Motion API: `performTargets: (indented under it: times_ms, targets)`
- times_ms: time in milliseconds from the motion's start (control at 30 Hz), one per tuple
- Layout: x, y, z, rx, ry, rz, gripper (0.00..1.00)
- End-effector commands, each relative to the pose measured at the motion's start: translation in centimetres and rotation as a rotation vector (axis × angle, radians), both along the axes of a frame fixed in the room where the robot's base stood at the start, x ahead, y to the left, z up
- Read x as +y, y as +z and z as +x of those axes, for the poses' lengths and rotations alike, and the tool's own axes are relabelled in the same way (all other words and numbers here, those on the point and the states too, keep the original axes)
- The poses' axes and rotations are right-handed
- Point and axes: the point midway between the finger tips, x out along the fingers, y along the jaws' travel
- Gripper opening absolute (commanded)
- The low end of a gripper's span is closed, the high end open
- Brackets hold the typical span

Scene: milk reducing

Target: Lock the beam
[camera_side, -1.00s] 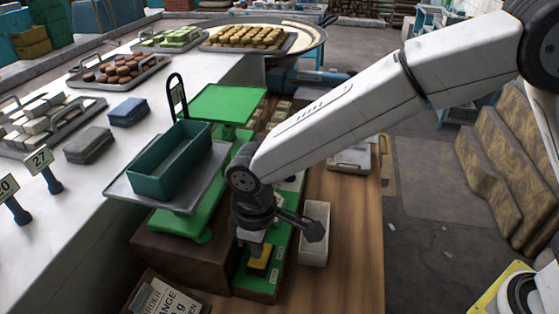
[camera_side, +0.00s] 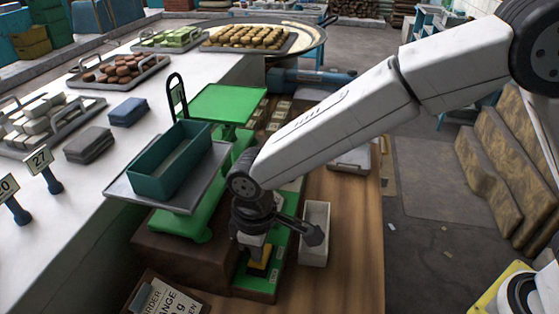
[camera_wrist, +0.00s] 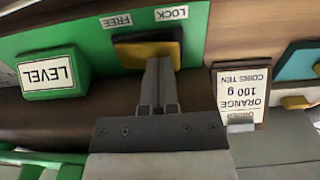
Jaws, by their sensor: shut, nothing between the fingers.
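The yellow-edged dark slider (camera_wrist: 146,53) sits on a green panel beside the printed words FREE (camera_wrist: 117,20) and LOCK (camera_wrist: 171,13), which appear upside down. My gripper (camera_wrist: 158,66) is shut and empty, its fingertips at the slider's near edge; I cannot tell whether they touch. In the side view my gripper (camera_side: 254,246) is low over the front end of the green scale base, beside the yellow slider piece (camera_side: 259,259). The scale has a green plate (camera_side: 220,103) at the back and a grey tray (camera_side: 128,190) holding a teal box (camera_side: 160,186) in front.
A LEVEL block (camera_wrist: 52,74) and an order card (camera_wrist: 241,92) flank the slider in the wrist view. A white open box (camera_side: 314,236) stands right of my gripper. Trays of goods line the white counter (camera_side: 75,225) at left.

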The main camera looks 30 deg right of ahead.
Motion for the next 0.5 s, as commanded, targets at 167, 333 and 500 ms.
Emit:
performTargets:
  times_ms: [167, 333, 500]
  targets:
    - [-0.01, -0.23, -0.01, 0.001, 0.0, -0.001, 0.0]
    - [-0.03, -0.43, -0.01, 0.001, 0.0, -0.001, 0.0]
    - [-0.04, -0.61, -0.02, 0.001, 0.0, -0.001, 0.0]
